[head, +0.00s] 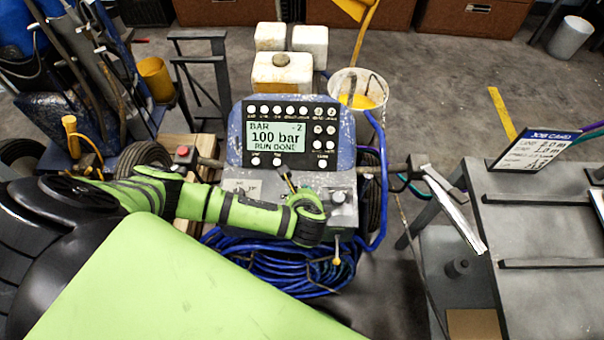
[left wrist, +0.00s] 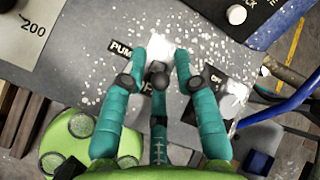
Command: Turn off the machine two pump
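The line striper's console (head: 345,190) stands in the middle of the head view. Its display (head: 276,137) reads "BAR -2", "100 bar", "RUN DONE". My left arm crosses from the left to the console's lower panel; its fingertips are hard to make out there. In the left wrist view my left gripper (left wrist: 160,66) has its teal fingers apart, close over the speckled grey panel. A dark rounded knob or lever tip (left wrist: 157,76) shows between them, beside a black "PUM..." label (left wrist: 120,49). Contact cannot be told. A small "OFF" label (left wrist: 215,78) is at the right. My right gripper is not in view.
A coiled blue hose (head: 285,265) lies below the console. A bucket with yellow paint (head: 358,92) and white canisters (head: 283,75) stand behind. A grey bench (head: 545,225) with a job card (head: 533,150) is at the right. A red button (head: 183,151) is at the left.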

